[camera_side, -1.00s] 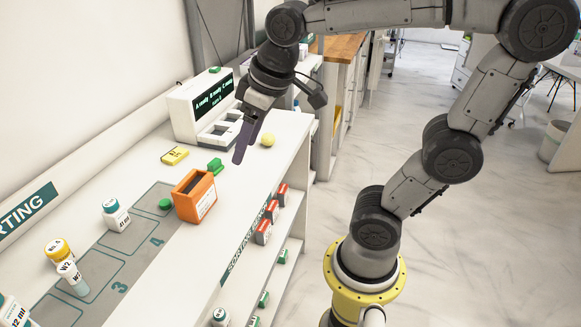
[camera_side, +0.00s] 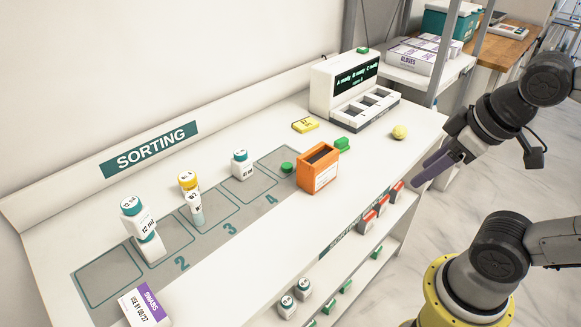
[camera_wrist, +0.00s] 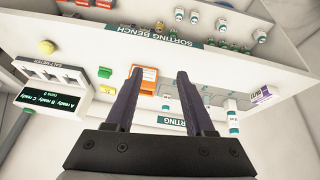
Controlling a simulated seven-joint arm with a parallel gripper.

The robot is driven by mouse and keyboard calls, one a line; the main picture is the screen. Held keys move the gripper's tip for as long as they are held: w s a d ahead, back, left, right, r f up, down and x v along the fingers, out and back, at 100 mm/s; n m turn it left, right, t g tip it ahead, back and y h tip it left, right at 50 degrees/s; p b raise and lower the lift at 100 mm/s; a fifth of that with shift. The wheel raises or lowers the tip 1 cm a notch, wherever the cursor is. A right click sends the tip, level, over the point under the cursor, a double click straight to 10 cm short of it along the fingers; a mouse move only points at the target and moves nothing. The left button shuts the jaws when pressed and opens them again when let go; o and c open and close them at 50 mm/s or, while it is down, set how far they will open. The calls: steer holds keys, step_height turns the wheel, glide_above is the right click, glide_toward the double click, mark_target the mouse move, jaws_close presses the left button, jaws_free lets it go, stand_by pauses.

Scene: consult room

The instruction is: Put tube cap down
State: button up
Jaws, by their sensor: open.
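A small round green cap (camera_side: 287,168), which looks like the tube cap, rests on the bench at the mat's far end, beside the orange box (camera_side: 318,170). My gripper (camera_side: 420,172) is open, with its two purple fingers apart, out past the bench's front edge in the side view. In the wrist view my gripper (camera_wrist: 158,73) has nothing between its fingertips. The orange box (camera_wrist: 148,74) shows behind them there. White teal-capped bottles (camera_side: 241,165) and a yellow-capped one (camera_side: 187,180) stand on the grey mat (camera_side: 110,279).
A white meter (camera_side: 322,88) with a lit display stands at the back. A yellow ball (camera_side: 399,132), a green block (camera_side: 342,143) and a yellow packet (camera_side: 305,125) lie near it. Shelves with small boxes (camera_side: 368,221) sit under the bench's front edge.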

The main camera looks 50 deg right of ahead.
steer(key=w+d+r+n+g+h, duration=0.2)
steer(key=w+d+r+n+h, duration=0.25)
steer(key=w+d+n, duration=0.2)
steer(key=w+a+n+g+h, duration=0.1)
steer(key=w+n+h, duration=0.35)
steer(key=w, duration=0.85)
steer(key=w+a+f+n+t+h, duration=0.1)
steer(key=w+a+f+n+h, duration=0.1)
steer(key=w+a+f+n, duration=0.65)
steer(key=w+a+f+t+h, duration=0.1)
steer(key=w+a+f, duration=0.3)
steer(key=f, duration=0.1)
steer(key=n, duration=0.2)
glide_toward(286, 166)
steer(key=d, duration=0.2)
steer(key=shift+w+d+f+t, duration=0.35)
steer(key=shift+w+d+t, duration=0.05)
steer(key=shift+s+f+x, duration=0.1)
steer(key=shift+f+x, duration=0.1)
steer(key=shift+x, duration=1.1)
steer(key=shift+s+f+x, duration=0.1)
steer(key=shift+f+x, duration=0.1)
steer(key=shift+x, duration=1.15)
steer(key=shift+a, duration=0.1)
